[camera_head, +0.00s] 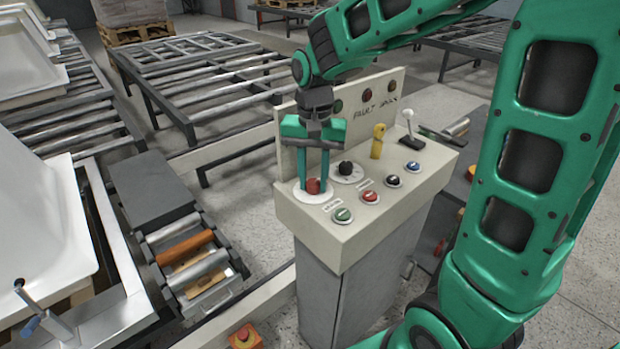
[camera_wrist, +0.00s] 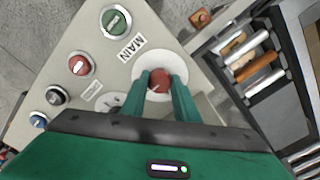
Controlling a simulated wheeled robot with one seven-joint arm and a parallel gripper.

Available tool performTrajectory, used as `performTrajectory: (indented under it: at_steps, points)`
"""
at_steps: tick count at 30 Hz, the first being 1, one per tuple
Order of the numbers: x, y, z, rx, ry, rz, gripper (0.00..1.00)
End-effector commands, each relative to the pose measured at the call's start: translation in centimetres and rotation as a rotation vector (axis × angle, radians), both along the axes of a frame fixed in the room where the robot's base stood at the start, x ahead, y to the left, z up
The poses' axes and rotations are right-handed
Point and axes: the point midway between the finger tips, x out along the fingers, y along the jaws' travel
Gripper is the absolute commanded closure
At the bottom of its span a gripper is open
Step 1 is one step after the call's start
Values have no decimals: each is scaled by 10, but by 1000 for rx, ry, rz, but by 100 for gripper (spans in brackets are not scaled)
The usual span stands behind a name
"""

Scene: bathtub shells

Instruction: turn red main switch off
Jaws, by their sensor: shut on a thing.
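The red main switch (camera_head: 313,186) is a round red knob on a white disc at the left end of the control panel's top (camera_head: 385,215). In the wrist view the red knob (camera_wrist: 158,82) sits on its white disc beside the label "MAIN". My gripper (camera_head: 314,185) points down over it, and its two green fingers are shut on the knob, one on each side. In the wrist view the fingers (camera_wrist: 160,88) flank the knob. The fingers partly hide the knob, and I cannot tell its turn angle for sure.
A green button (camera_head: 342,215), a red button (camera_head: 369,197), a black knob (camera_head: 345,168), a yellow piece (camera_head: 378,141) and a white-topped lever (camera_head: 410,130) stand close by on the panel. Roller conveyors and white tub shells (camera_head: 45,200) lie to the left.

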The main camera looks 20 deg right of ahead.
Motion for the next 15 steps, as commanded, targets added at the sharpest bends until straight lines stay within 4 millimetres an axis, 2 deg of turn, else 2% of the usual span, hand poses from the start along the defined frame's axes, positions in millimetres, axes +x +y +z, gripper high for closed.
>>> performTrajectory:
  at_steps: [8,15]
  points:
    - [0,1,0,2,-1,127,95]
    - [0,0,0,2,-2,332,95]
